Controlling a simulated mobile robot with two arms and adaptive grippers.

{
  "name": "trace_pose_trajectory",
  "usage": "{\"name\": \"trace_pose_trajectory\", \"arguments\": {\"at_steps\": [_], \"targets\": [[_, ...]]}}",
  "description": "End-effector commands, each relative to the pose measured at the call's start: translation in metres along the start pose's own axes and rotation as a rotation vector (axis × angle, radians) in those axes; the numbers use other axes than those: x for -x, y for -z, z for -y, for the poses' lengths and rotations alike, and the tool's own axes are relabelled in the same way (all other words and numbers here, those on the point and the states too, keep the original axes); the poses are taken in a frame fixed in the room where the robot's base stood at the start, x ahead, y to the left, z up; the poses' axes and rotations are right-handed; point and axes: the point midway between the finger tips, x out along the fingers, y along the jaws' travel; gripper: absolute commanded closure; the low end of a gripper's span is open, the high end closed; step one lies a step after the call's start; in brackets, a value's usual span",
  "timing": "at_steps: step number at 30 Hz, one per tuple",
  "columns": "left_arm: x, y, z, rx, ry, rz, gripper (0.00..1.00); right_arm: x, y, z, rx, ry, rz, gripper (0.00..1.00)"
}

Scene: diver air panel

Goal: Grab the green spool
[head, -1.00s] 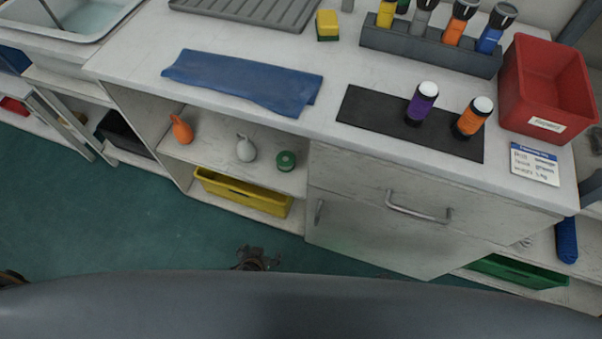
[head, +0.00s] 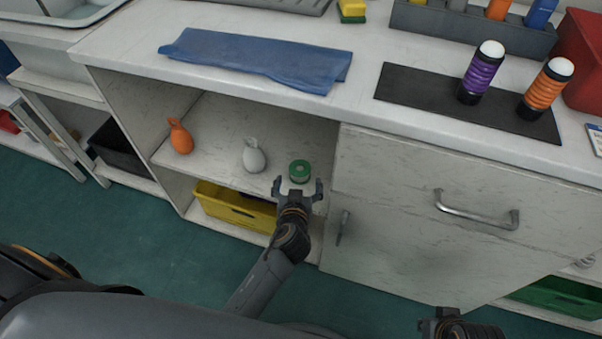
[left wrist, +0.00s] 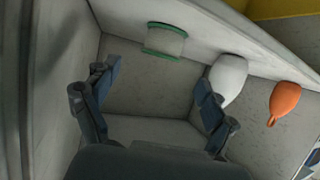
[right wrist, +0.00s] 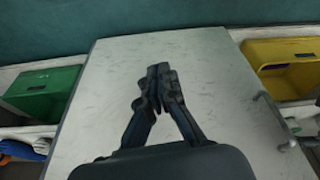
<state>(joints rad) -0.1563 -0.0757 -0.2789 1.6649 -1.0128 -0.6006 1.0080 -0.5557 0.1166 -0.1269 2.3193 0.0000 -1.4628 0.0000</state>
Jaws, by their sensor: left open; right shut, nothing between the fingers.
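The green spool (head: 300,171) sits on the open shelf below the counter, at the right end of a row with a white bottle-shaped item (head: 254,156) and an orange one (head: 180,137). My left gripper (head: 298,187) is open at the front of the shelf, just short of the spool. In the left wrist view the spool (left wrist: 164,41) has green rims and a pale middle; it lies ahead of the open fingers (left wrist: 155,98), not between them. My right gripper (right wrist: 158,72) is shut and empty, in front of a white cabinet panel.
A yellow bin (head: 235,208) stands under the shelf. The drawer front with its handle (head: 476,212) is right of the opening. On the counter (head: 360,138) are a blue cloth (head: 255,60) and a black mat (head: 425,92) with purple and orange cylinders.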

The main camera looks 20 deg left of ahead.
Motion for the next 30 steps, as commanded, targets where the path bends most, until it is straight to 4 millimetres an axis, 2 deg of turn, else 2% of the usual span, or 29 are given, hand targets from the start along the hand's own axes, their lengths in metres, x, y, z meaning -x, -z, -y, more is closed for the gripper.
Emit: {"name": "trace_pose_trajectory", "arguments": {"at_steps": [3,10,18,27,30], "targets": [[-0.018,-0.001,0.000,-0.002,-0.001,-0.002,0.15,0.009,0.000,0.000,-0.001,-0.001,-0.006,1.00],[-0.035,0.000,0.000,-0.002,-0.001,0.000,0.15,0.017,0.000,-0.001,-0.001,-0.002,-0.009,1.00],[-0.073,0.000,0.001,-0.003,-0.001,0.000,0.15,0.033,-0.001,-0.001,-0.002,-0.003,-0.018,1.00],[-0.077,0.000,0.001,-0.001,-0.001,0.001,0.15,0.036,-0.001,-0.001,-0.002,-0.004,-0.018,1.00],[-0.077,0.000,0.001,-0.001,-0.001,0.001,0.36,0.036,-0.001,-0.001,-0.002,-0.004,-0.018,1.00]]}}
